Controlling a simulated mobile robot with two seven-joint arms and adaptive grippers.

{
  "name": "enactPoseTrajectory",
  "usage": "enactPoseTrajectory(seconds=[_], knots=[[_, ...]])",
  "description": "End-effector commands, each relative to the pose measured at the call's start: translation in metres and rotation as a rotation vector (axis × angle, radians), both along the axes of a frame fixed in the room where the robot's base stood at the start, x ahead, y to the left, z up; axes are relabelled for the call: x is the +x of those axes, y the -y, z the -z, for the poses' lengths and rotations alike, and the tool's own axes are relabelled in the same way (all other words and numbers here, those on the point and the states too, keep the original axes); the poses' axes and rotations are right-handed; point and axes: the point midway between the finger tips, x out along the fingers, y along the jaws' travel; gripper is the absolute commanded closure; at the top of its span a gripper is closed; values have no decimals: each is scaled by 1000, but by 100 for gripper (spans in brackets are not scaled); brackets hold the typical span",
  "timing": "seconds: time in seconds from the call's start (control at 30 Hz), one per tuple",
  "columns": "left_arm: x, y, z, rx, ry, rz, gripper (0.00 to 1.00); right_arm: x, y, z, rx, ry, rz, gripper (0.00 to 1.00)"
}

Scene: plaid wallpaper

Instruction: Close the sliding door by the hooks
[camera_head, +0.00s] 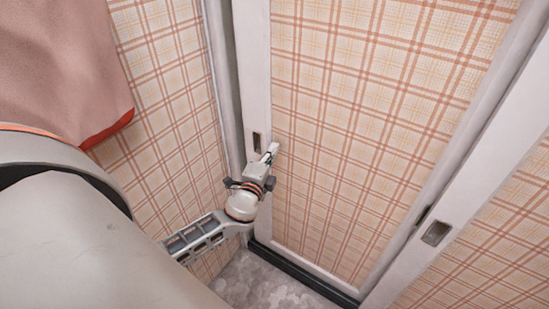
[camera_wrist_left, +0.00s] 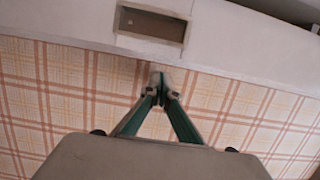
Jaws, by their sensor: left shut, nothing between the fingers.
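The sliding door has a plaid panel (camera_head: 365,110) in a white frame. A dark recessed pull (camera_head: 257,142) is set in its left white stile, and it shows as a rectangular recess (camera_wrist_left: 150,25) at the top of the left wrist view. My left gripper (camera_head: 273,149) is shut and empty, just right of that pull in the head view. In the wrist view its fingertips (camera_wrist_left: 162,88) meet over the plaid, below the recess. I cannot tell whether they touch the door. A second recessed pull (camera_head: 436,233) sits on the white stile to the right. My right gripper is out of view.
A pink cloth with a red edge (camera_head: 65,65) hangs at the upper left. A plaid wall (camera_head: 165,80) stands left of the door frame. A dark floor track (camera_head: 305,277) runs along the door's foot, with mottled grey floor (camera_head: 262,282) before it.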

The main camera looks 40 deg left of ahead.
Motion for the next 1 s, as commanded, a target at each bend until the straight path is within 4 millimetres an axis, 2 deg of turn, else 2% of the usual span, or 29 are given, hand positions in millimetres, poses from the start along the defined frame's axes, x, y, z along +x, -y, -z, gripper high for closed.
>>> enactPoseTrajectory(seconds=[0.2, 0.67, 0.9, 1.0], knots=[[0, -18, -1, -1, 1, 2, 100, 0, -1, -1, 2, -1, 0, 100], [-1, -23, 0, -1, 0, 1, 100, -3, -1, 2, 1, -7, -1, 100], [-3, -61, 4, 1, -2, -3, 100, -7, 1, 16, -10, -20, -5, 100], [-2, -69, 1, 1, 0, -2, 100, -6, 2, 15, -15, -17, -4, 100]])
